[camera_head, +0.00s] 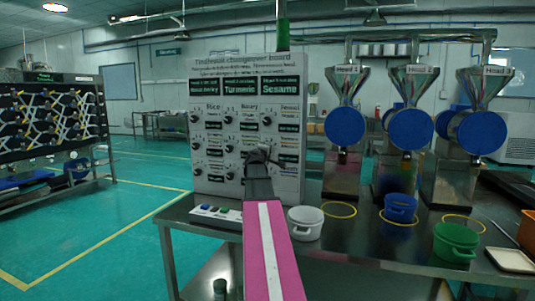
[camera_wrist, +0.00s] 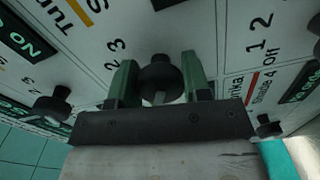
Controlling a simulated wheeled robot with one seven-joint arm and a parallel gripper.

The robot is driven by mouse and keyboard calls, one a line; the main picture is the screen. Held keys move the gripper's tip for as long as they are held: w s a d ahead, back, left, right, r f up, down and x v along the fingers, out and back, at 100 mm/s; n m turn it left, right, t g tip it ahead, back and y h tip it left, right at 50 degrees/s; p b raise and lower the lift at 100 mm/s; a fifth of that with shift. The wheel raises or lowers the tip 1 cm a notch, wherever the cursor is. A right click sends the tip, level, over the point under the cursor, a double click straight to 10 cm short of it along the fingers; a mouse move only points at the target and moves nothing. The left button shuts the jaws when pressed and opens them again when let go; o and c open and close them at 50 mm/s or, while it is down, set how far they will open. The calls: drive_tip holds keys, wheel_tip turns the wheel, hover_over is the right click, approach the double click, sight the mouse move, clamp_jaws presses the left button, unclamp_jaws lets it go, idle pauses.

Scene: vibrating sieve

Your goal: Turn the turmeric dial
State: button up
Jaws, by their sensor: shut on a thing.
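The grey control board (camera_head: 214,186) stands on the table with rows of black dials; a header on it reads Turmeric. My gripper (camera_head: 258,156) is at the board's lower right part and hides what is behind it. In the wrist view my gripper (camera_wrist: 160,75) has its two green fingers on either side of a round black dial (camera_wrist: 161,82), shut on it. Part of a word starting "Tu" shows at the upper left there. I cannot tell for sure which label belongs to the held dial.
Other dials sit close by, one to the left (camera_wrist: 52,104) and one to the right (camera_wrist: 268,126) of my fingers. A white pot (camera_head: 305,224), a blue pot (camera_head: 400,208) and a green pot (camera_head: 456,241) stand on the table. Steel feeder heads stand at the right.

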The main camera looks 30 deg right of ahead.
drive_tip(key=o, duration=0.9)
drive_tip(key=shift+s+a, duration=0.1)
drive_tip(key=shift+a, duration=0.05)
drive_tip(key=v, duration=1)
drive_tip(key=shift+a, duration=0.25)
drive_tip(key=shift+s, duration=0.1)
